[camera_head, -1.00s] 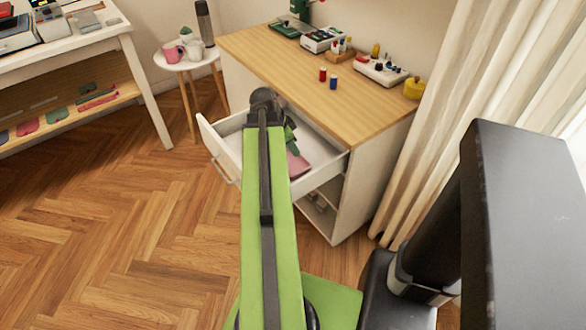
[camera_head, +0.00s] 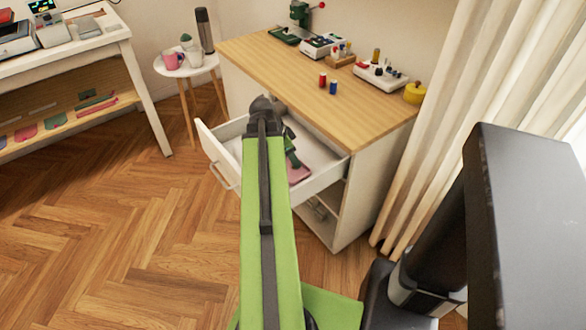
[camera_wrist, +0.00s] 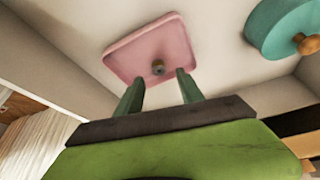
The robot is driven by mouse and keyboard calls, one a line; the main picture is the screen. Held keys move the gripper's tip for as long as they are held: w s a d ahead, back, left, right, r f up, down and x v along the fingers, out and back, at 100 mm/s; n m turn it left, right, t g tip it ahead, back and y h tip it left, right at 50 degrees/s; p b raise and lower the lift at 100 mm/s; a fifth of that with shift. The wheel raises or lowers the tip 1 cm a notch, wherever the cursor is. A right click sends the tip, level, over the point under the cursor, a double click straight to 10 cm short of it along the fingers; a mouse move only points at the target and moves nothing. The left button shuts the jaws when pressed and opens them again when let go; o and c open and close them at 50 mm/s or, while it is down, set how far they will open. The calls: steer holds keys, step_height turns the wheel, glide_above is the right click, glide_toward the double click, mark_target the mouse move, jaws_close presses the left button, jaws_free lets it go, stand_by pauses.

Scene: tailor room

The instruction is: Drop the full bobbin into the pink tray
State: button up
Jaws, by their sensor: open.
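The pink tray (camera_wrist: 130,55) lies in the open white drawer; part of it shows in the head view (camera_head: 299,176). A small dark, round-ended piece (camera_wrist: 158,68), apparently the bobbin, shows against the tray near its edge in the wrist view. I cannot tell whether it rests on the tray or is just above it. My gripper (camera_wrist: 160,77) is open, with its two green fingers apart and the small piece seen between and beyond their tips. In the head view my gripper (camera_head: 293,160) is over the drawer, beside the tray.
The drawer (camera_head: 325,165) juts from a wood-topped cabinet (camera_head: 290,75). A teal round object with a wooden knob (camera_wrist: 280,28) is in the drawer. A red spool (camera_head: 322,79) and a blue spool (camera_head: 333,88) stand on the cabinet top. A curtain (camera_head: 460,120) hangs at right.

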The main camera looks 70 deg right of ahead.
steer(key=p+v, duration=1.5)
steer(key=v, duration=0.2)
steer(key=shift+r, duration=0.1)
steer(key=w+a+n, duration=0.1)
steer(key=w+a, duration=0.1)
steer(key=w, duration=0.2)
steer(key=w+a+n, duration=0.1)
steer(key=w+a, duration=0.2)
steer(key=w, duration=0.1)
steer(key=w+a+n+t+p, duration=0.1)
steer(key=w+a, duration=0.1)
steer(key=w, duration=0.2)
steer(key=shift+w+a+r+h, duration=0.3)
steer(key=shift+r, duration=0.05)
steer(key=w+a+n+t, duration=0.1)
steer(key=w+a+n, duration=0.2)
steer(key=w+a, duration=0.5)
steer(key=w+a+n+t+y+p, duration=0.1)
steer(key=w+a+n, duration=0.3)
steer(key=a, duration=0.8)
steer(key=w+a+n, duration=0.3)
steer(key=w+a, duration=0.3)
steer(key=a, duration=0.4)
steer(key=a+n+y, duration=0.2)
steer(key=a+n, duration=1.2)
steer(key=shift+s+y+p, duration=0.2)
steer(key=shift+y+p, duration=0.1)
steer(key=shift+y, duration=0.1)
